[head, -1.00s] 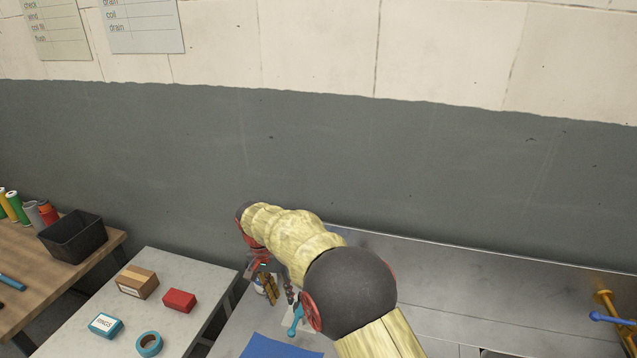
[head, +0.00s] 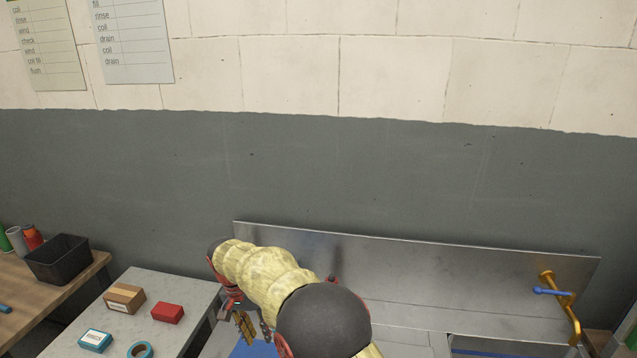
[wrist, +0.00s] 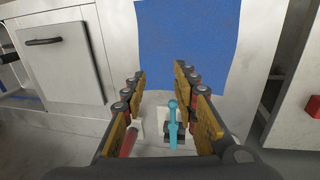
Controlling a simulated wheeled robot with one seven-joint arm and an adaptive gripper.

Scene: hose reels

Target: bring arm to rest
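My arm, in a yellow sleeve with dark joints, reaches over the metal bench in the head view. My gripper (head: 246,328) is low in that view and partly hidden by my arm. In the wrist view my gripper (wrist: 160,72) has its fingers apart with nothing held between them. Beyond and below the fingers lie a light-blue handled tool (wrist: 173,115) and a red-handled item (wrist: 129,142), apart from the finger pads as far as I can tell. A blue mat (wrist: 185,40) lies ahead of the fingertips.
A metal backsplash (head: 430,280) runs behind the bench. A gold fitting with a blue lever (head: 552,292) stands at right. On the left table are a cardboard box (head: 124,298), red box (head: 168,313), blue-white box (head: 95,341) and tape roll (head: 140,350). A black bin (head: 58,260) stands farther left.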

